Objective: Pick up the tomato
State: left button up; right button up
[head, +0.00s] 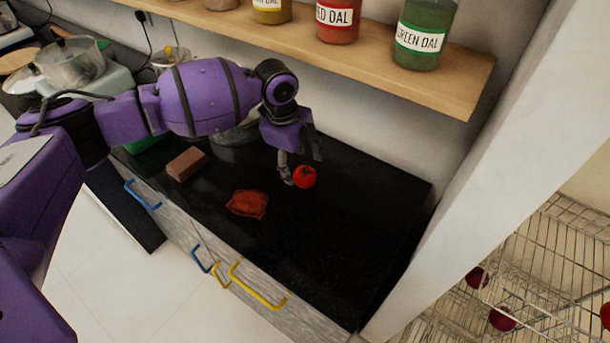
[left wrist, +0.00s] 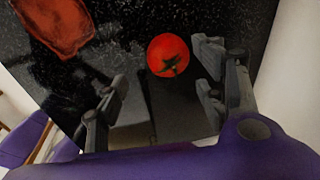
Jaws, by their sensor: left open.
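The tomato (head: 305,177) is red and round with a dark green stem mark. It rests on the black countertop (head: 345,225). In the left wrist view the tomato (left wrist: 168,54) lies ahead of my fingers, nearer the right-hand finger. My left gripper (head: 301,171) reaches down from the purple arm to beside the tomato. It also shows in the left wrist view (left wrist: 160,95), with its fingers apart and nothing held between them. Whether a finger touches the tomato I cannot tell. My right gripper is in neither view.
A crumpled reddish-brown packet (head: 247,204) and a brown block (head: 187,164) lie on the counter to the left. A wooden shelf (head: 420,90) with labelled jars hangs above. A white wall edge (head: 440,240) and wire rack (head: 540,270) are at right. The counter's right part is clear.

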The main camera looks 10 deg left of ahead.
aim_at(303, 172)
pick_arm(q)
jog(key=shift+w+d+f, duration=0.15)
jog(key=shift+w+f, duration=0.1)
jog(key=shift+f, duration=0.65)
jog(key=shift+w+d+f, duration=0.1)
jog(key=shift+w+f, duration=0.15)
jog(key=shift+f, duration=0.6)
jog(key=shift+w+d+f, duration=0.15)
jog(key=shift+w+f, duration=0.1)
jog(key=shift+f, duration=0.65)
jog(key=shift+c, duration=0.5)
jog(key=c, duration=1.2)
